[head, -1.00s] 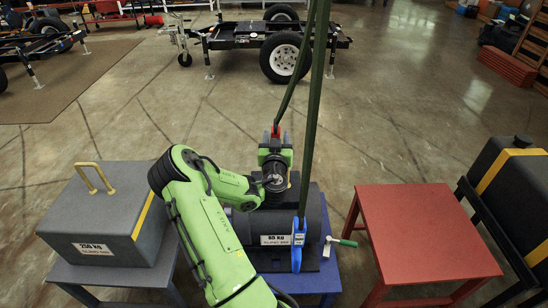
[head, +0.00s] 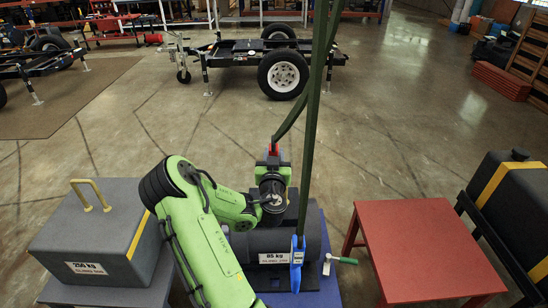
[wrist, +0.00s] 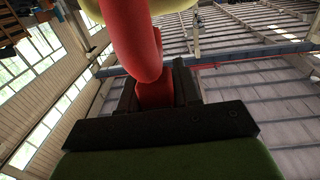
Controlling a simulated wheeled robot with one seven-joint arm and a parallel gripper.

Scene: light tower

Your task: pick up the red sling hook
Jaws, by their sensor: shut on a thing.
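The red sling hook (head: 274,150) shows as a small red shape at the top of my gripper (head: 273,160) in the head view. In the wrist view the curved red hook (wrist: 143,45) comes down between the dark jaws of my gripper (wrist: 158,88), which are shut on it. The jaw tips and the hook's lower end partly hide each other. A dark green sling strap (head: 288,121) slants from above toward the hook. A second strap (head: 311,165) runs down to a blue hook (head: 297,262) at the dark cylindrical weight.
The dark weight (head: 262,241) marked 85 kg lies on a blue table (head: 327,290) below my gripper. A grey block (head: 82,231) with a yellow handle stands left. A bare red table (head: 430,250) stands right. A trailer (head: 262,57) is behind; the floor between is clear.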

